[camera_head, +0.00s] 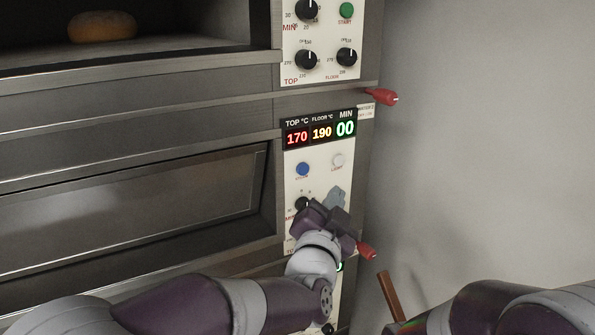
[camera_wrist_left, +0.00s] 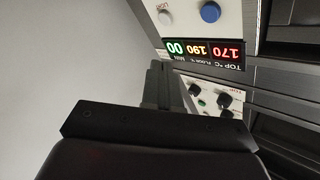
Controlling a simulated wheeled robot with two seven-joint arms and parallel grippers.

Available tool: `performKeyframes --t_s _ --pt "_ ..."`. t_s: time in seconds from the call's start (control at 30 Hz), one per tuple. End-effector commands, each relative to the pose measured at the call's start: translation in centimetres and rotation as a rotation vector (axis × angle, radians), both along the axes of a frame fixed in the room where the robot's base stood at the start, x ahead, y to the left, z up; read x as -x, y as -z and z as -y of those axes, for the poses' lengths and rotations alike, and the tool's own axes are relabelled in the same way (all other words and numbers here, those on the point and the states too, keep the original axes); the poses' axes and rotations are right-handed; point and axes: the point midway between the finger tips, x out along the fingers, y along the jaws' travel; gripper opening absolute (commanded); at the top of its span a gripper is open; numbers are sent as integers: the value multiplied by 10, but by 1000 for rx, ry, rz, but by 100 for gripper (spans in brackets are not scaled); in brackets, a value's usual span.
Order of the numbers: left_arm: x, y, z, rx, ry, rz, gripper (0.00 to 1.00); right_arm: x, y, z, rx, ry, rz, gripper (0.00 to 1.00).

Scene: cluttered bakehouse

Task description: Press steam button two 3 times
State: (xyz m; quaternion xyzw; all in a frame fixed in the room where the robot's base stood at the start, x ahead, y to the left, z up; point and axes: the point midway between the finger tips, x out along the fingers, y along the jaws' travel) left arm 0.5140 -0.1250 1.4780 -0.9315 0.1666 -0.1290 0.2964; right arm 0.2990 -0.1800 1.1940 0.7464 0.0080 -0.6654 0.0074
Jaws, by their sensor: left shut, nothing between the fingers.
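The blue steam button (camera_head: 302,169) sits on the white control panel of the middle oven, below the lit display. It also shows upside down at the top of the left wrist view (camera_wrist_left: 211,12). My left gripper (camera_head: 336,196) is shut and empty in front of the panel, below and right of the blue button. In the left wrist view its dark fingers (camera_wrist_left: 157,86) are together, pointing toward the display. The blue button is uncovered in both views. My right arm shows at the lower right, its gripper out of frame.
The display (camera_head: 320,130) reads 170, 190 and 00. A pale light button (camera_head: 338,160) is right of the blue one. A black knob (camera_head: 302,203) is partly hidden by my gripper. Red handles (camera_head: 381,97) stick out right of the panel. The wall at right is bare.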

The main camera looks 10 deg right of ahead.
Motion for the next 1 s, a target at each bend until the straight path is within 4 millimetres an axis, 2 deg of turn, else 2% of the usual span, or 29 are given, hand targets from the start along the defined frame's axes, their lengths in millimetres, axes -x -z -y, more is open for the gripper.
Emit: performKeyframes --t_s 0.27,0.7,1.0 --pt "-3 0 -1 4 0 -1 0 0 0 0 0 0 0 0" --pt "-58 -1 -25 5 -3 -3 0 0 -8 0 0 0 0 0" --pt "-80 1 -33 5 -1 -2 0 0 0 0 0 0 0 0"
